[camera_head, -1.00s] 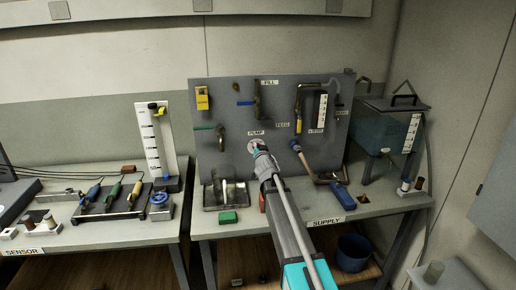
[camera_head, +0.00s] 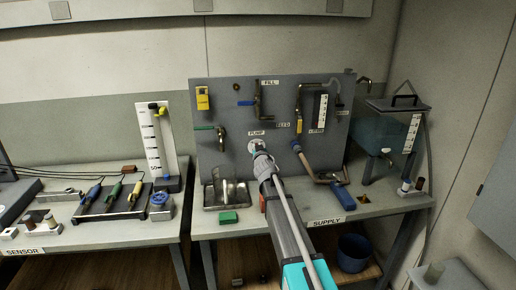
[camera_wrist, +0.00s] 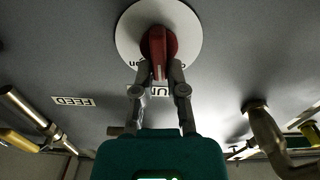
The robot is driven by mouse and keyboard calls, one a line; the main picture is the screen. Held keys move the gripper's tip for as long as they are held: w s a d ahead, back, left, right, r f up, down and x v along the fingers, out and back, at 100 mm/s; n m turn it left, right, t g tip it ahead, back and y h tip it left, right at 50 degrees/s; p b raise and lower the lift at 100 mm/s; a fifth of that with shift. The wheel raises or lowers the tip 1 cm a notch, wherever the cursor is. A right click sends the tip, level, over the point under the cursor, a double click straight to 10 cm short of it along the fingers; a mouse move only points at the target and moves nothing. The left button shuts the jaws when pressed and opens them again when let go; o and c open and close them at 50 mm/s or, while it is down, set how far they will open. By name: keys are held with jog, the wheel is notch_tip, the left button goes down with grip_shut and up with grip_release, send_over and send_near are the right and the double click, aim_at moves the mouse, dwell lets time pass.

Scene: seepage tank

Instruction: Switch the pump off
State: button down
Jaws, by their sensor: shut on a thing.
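The pump switch is a red knob (camera_wrist: 158,42) on a round white dial (camera_wrist: 128,35), seen in the wrist view. In the head view the dial (camera_head: 252,146) sits on the grey panel below the "PUMP" label (camera_head: 257,133). My gripper (camera_wrist: 159,66) is shut on the red knob, one finger on each side. In the head view my gripper (camera_head: 261,154) reaches the dial from the front and covers the knob. The dial's markings are mostly hidden behind the fingers, so the knob's setting cannot be read.
A grey panel (camera_head: 225,95) carries pipes, including a green-handled valve (camera_head: 205,127) at left and a yellow-handled one (camera_head: 299,126) at right. A clear tank (camera_head: 380,135) stands at right. A metal tray (camera_head: 210,200) and a green block (camera_head: 228,217) lie below.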

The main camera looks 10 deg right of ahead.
jog(key=shift+a+f+n, duration=0.1)
jog(key=shift+a+n, duration=0.15)
jog(key=shift+n, duration=1.55)
jog(key=shift+a+f+n, duration=0.1)
jog(key=shift+a+n, duration=0.1)
jog(key=shift+n, duration=1.9)
jog(key=c, duration=0.7)
grip_release()
jog(key=s, duration=1.2)
